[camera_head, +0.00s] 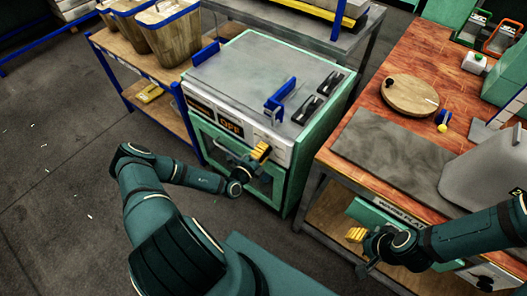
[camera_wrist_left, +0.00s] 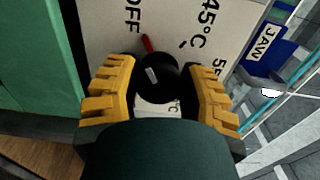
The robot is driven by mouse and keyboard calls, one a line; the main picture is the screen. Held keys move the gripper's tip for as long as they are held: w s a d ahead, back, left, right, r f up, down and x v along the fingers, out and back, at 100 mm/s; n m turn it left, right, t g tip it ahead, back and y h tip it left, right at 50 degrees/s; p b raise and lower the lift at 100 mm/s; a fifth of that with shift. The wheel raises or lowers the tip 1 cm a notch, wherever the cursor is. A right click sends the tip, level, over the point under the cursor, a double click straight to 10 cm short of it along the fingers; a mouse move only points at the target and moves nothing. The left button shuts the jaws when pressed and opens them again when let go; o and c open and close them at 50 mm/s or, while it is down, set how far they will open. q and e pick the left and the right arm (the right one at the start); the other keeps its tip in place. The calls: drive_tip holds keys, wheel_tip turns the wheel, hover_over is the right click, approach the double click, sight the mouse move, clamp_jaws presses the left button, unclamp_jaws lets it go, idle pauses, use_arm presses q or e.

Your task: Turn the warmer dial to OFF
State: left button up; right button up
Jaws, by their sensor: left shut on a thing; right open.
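The warmer (camera_head: 205,130) is a green box with a pale top and a front panel whose orange display reads OFF. Its black dial (camera_wrist_left: 158,82) has a red pointer (camera_wrist_left: 146,43), which points up toward the printed OFF mark (camera_wrist_left: 132,16); a 45°C mark lies to the right. My left gripper (camera_head: 261,151) is at the front panel, its yellow fingers on either side of the dial and closed on it. In the head view the gripper hides the dial. My right gripper (camera_head: 356,236) is open and empty, in front of the right workbench.
A shelf with wooden bins (camera_head: 165,35) stands to the left. The workbench (camera_head: 420,70) on the right holds a round board and a grey plate. The floor at left is open.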

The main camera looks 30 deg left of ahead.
idle(0.4)
use_arm(q)
drive_tip(key=o, duration=1.2)
drive_tip(key=s, duration=1.2)
drive_tip(key=shift+a, duration=0.4)
